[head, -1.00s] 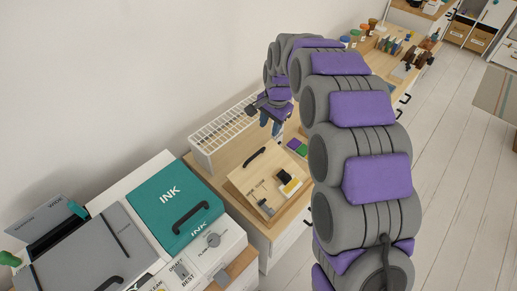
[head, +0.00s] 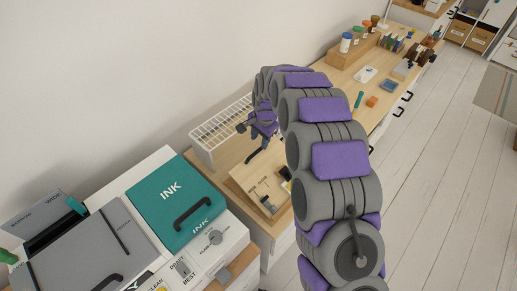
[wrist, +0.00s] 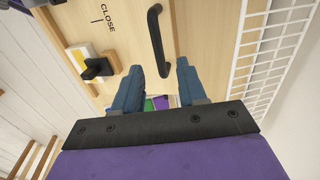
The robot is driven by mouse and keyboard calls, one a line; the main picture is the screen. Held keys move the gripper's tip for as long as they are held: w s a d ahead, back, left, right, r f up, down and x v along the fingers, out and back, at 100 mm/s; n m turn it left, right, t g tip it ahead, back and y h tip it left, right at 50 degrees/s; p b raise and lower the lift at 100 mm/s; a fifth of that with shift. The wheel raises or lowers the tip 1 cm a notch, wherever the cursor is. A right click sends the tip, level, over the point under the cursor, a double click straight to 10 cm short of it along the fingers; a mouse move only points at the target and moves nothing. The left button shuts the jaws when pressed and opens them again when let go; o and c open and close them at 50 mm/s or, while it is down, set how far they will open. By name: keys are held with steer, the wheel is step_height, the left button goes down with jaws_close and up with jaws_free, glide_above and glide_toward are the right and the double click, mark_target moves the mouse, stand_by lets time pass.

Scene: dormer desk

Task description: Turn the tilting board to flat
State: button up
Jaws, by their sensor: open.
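The tilting board (head: 243,178) is a pale wooden panel on the desk, between the white wire rack and my arm. Its black bar handle (wrist: 155,35) shows in the wrist view, with the word CLOSE and a black and yellow piece (wrist: 98,65) to its left. My gripper (wrist: 160,68) is open. Its two blue fingertips lie on either side of the handle's lower end in the wrist view; I cannot tell whether they touch it. In the head view my gripper (head: 262,146) is just over the handle (head: 254,156). My arm hides the board's right part.
A white wire rack (head: 222,122) stands close behind the board and also shows in the wrist view (wrist: 265,40). A printer with a teal INK lid (head: 172,200) is at the left. Bottles and small items stand farther along the desk (head: 345,88).

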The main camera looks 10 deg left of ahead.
mark_target(259, 150)
steer(key=f, duration=0.3)
steer(key=f+b, duration=0.1)
steer(key=f, duration=0.1)
steer(key=shift+w+a, duration=0.15)
steer(key=shift+a, duration=0.25)
steer(key=shift+d+f, duration=0.1)
steer(key=shift+f, duration=0.25)
steer(key=shift+d+f, duration=0.1)
steer(key=shift+d, duration=0.1)
steer(key=shift+a, duration=0.1)
steer(key=shift+a, duration=0.25)
steer(key=c, duration=0.5)
steer(key=shift+d, duration=0.15)
jaws_close()
steer(key=shift+w, duration=0.1)
